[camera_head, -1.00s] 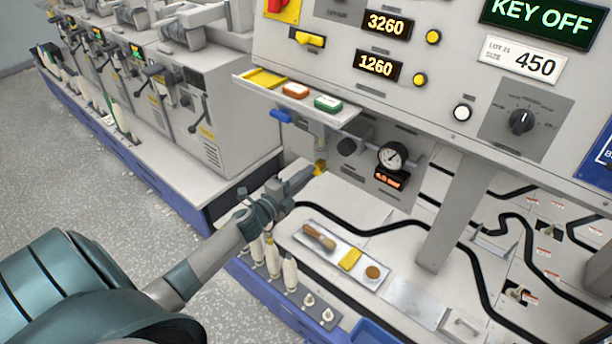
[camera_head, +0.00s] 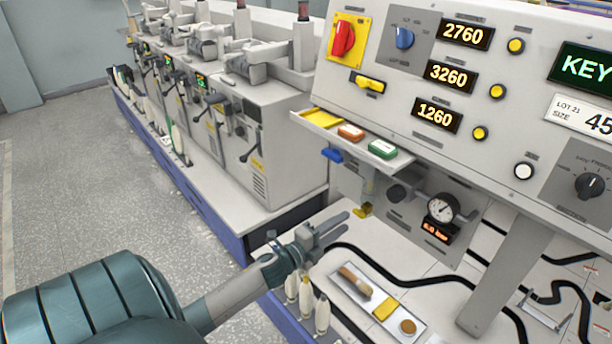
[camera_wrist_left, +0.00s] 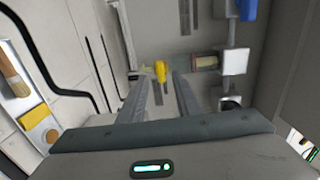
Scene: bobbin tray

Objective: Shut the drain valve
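The drain valve shows as a small yellow handle (camera_head: 362,210) under the filter unit on the front of the machine. It also shows in the left wrist view (camera_wrist_left: 161,70), beyond and between my fingers. Whether the valve is open or shut, I cannot tell. My left gripper (camera_head: 346,226) is just left of and below the handle in the head view, apart from it. Its two fingers are spread with nothing between them, and they also show in the left wrist view (camera_wrist_left: 163,92). My right gripper is not in view.
A blue handle (camera_head: 332,155) sits above the drain valve, under a small shelf (camera_head: 400,163). A pressure gauge (camera_head: 441,208) is to the right. Below lies a tray (camera_head: 388,322) with a brush (camera_head: 355,281). White bobbins (camera_head: 306,300) stand beneath my left wrist.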

